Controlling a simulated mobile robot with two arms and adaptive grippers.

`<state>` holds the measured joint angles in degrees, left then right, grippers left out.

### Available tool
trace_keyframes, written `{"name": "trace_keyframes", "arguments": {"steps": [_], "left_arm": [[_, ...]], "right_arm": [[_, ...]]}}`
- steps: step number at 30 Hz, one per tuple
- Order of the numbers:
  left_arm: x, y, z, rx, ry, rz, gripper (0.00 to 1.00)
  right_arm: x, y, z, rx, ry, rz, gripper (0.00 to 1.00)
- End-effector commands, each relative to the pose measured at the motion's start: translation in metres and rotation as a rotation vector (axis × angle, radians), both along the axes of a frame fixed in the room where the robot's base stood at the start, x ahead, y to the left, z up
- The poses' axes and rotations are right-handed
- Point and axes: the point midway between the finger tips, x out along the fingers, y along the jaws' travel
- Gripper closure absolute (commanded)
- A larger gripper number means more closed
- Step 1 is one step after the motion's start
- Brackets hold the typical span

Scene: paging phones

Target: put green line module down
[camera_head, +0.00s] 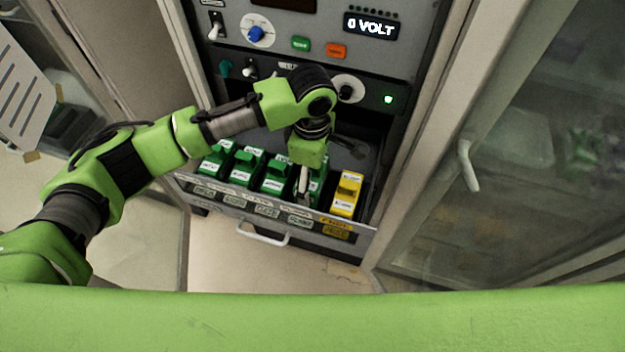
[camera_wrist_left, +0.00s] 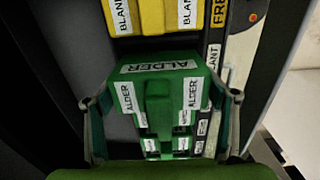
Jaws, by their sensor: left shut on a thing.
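A green line module labelled ALDER (camera_wrist_left: 158,88) fills the middle of the left wrist view, with a finger of my left gripper (camera_wrist_left: 160,115) on each side of it. My left gripper (camera_head: 304,184) is shut on this module and reaches down into the open drawer from above. In the head view the green module (camera_head: 317,190) is partly hidden by the gripper. It stands in the row beside the yellow module; I cannot tell if it is fully seated. My right gripper is in neither view.
The pulled-out drawer (camera_head: 214,194) holds several other green modules (camera_head: 244,164) to the left and a yellow BLANK module (camera_head: 346,194) to the right. The drawer has a front handle (camera_head: 262,234). The cabinet panel above has knobs and a "0 VOLT" display (camera_head: 371,26). A cabinet door handle (camera_head: 468,165) is at right.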

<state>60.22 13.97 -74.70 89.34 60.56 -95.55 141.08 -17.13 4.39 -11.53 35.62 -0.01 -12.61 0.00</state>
Motion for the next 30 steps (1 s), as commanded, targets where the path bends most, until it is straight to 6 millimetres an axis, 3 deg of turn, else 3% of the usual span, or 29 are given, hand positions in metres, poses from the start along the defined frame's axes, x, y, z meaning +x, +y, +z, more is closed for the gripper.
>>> {"name": "trace_keyframes", "arguments": {"steps": [7,29,30], "left_arm": [[0.000,0.001,-0.029,0.002,0.000,-0.001,0.53],[0.000,0.000,-0.042,0.000,0.000,0.000,0.53],[0.000,0.000,-0.043,0.001,0.001,0.000,0.20]], "right_arm": [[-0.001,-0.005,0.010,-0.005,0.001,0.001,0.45],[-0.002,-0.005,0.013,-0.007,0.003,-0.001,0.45],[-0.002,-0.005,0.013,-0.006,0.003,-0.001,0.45]]}}
